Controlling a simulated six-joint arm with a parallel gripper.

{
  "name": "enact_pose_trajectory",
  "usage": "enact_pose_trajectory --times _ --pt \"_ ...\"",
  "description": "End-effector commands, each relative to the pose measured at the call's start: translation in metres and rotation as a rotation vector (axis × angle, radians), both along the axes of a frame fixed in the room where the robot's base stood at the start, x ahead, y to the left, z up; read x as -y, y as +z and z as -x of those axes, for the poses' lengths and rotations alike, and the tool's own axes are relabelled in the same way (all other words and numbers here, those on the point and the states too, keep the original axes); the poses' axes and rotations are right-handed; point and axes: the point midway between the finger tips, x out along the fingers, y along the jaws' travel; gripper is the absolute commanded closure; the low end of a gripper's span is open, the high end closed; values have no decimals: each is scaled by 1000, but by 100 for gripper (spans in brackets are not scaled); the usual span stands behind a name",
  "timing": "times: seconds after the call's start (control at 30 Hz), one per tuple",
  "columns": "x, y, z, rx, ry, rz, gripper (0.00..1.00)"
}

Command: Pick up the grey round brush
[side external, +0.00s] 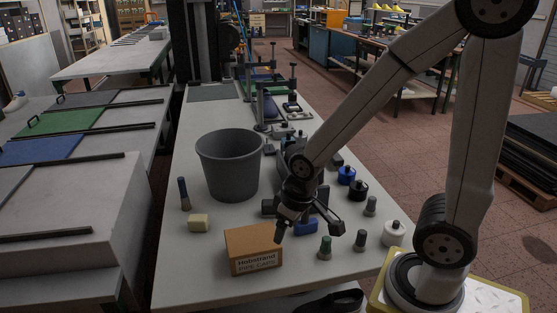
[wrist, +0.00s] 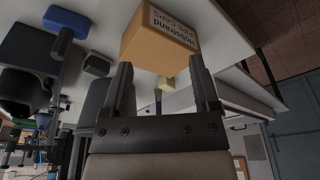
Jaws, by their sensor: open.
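A green-topped one (side external: 325,248) stands left of the front grey one. My gripper (side external: 308,228) is open and empty, above the bench beside a brown carton (side external: 253,250), left of the grey-topped brushes. In the wrist view, the open fingers (wrist: 163,85) point towards the carton (wrist: 158,38); no grey-topped brush is identifiable there.
A grey bin (side external: 229,165) and a cream block (side external: 198,223) stand to the left. A white bottle (side external: 393,234), a black jar (side external: 357,190) and a blue jar (side external: 346,175) are to the right. The bench's front left is clear.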

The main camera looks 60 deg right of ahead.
Motion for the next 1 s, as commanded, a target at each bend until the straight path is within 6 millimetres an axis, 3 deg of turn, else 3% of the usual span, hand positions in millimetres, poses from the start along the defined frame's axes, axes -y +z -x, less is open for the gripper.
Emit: enact_pose_trajectory --times 0.27,0.47,1.0 --pt "5 -5 3 -33 23 21 22" --pt "27 -21 14 -161 109 99 22" --pt "145 -62 63 -741 508 438 22"
